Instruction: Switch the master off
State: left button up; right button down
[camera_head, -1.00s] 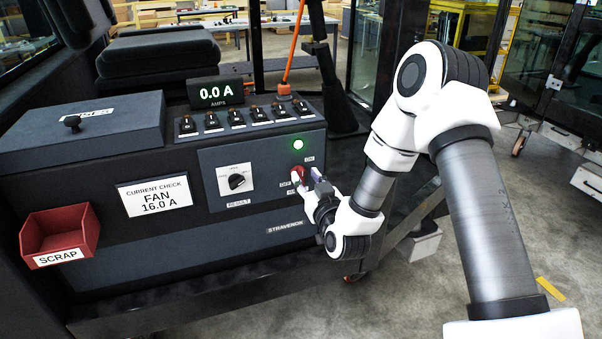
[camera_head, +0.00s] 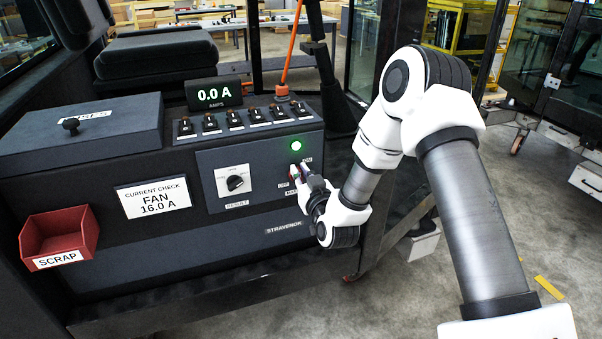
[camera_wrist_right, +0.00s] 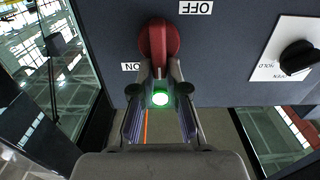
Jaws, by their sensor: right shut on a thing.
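The red master switch (camera_head: 293,171) is on the right of the dark console front, below a lit green lamp (camera_head: 296,145). In the right wrist view the red knob (camera_wrist_right: 158,38) has its handle pointing down toward the lit lamp (camera_wrist_right: 160,98). An ON label (camera_wrist_right: 131,67) is at its lower left and an OFF label (camera_wrist_right: 195,7) at its upper right. My right gripper (camera_head: 301,175) is at the switch. In the wrist view its fingertips (camera_wrist_right: 159,72) are shut on the handle. My left gripper is not in view.
The amps display (camera_head: 214,94) reads 0.0 A above a row of several switches (camera_head: 236,118). A result selector (camera_head: 235,183) is left of the master switch. A current-check card (camera_head: 153,198) and a red scrap bin (camera_head: 60,236) are farther left.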

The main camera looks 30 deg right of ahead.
aim_at(287, 175)
jog(key=shift+n, duration=0.3)
jog(key=n, duration=0.2)
jog(key=a+n+p, duration=0.1)
jog(key=n, duration=0.5)
jog(key=shift+w+a+f, duration=0.25)
jog(key=shift+a+f, duration=0.1)
jog(key=n, duration=0.1)
jog(key=n+p, duration=0.1)
jog(key=n, duration=0.2)
jog(key=shift+a+f+n+p, duration=0.25)
jog(key=shift+f+n+p, duration=0.05)
jog(key=shift+f+n, duration=0.1)
jog(key=shift+a+f+n+p, duration=0.1)
jog(key=shift+f+n+p, duration=0.2)
jog(key=shift+n, duration=0.8)
jog(key=shift+f+n+p, duration=0.2)
jog(key=shift+n+p, duration=0.05)
jog(key=shift+n, duration=0.85)
jog(key=c, duration=1.2)
grip_release()
jog(key=shift+w, duration=0.1)
